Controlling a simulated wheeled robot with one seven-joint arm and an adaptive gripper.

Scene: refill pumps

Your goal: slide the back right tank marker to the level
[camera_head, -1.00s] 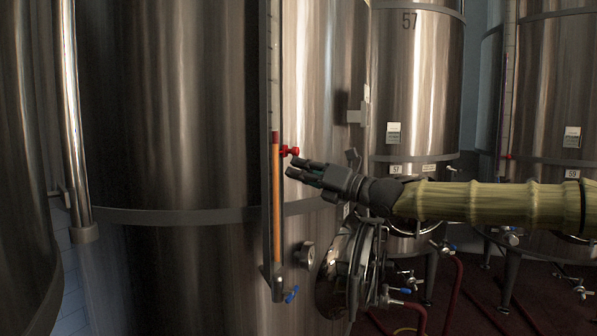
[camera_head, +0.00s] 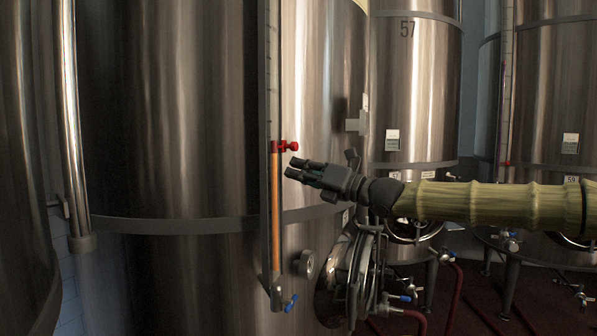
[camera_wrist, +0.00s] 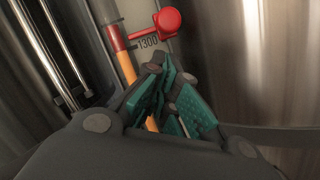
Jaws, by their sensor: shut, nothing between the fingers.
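A red marker with a round knob (camera_head: 291,146) sits on the upright sight tube (camera_head: 275,215) of the large steel tank (camera_head: 180,120) in front of me. The tube holds an orange column with a red band at its top. The knob stands about level with that band. In the wrist view the knob (camera_wrist: 168,22) is beside a printed "1300", and the tube (camera_wrist: 124,62) is left of it. My gripper (camera_head: 293,168) is shut and empty. Its tips are just below the knob and look apart from it. Its green pads (camera_wrist: 175,90) show in the wrist view.
A round hatch (camera_head: 350,275) bulges from the tank below my arm. A blue-handled valve (camera_head: 291,303) is at the tube's foot. Tank 57 (camera_head: 415,80) stands behind. Another tank (camera_head: 550,100) at right has its own gauge with a red marker (camera_head: 505,163).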

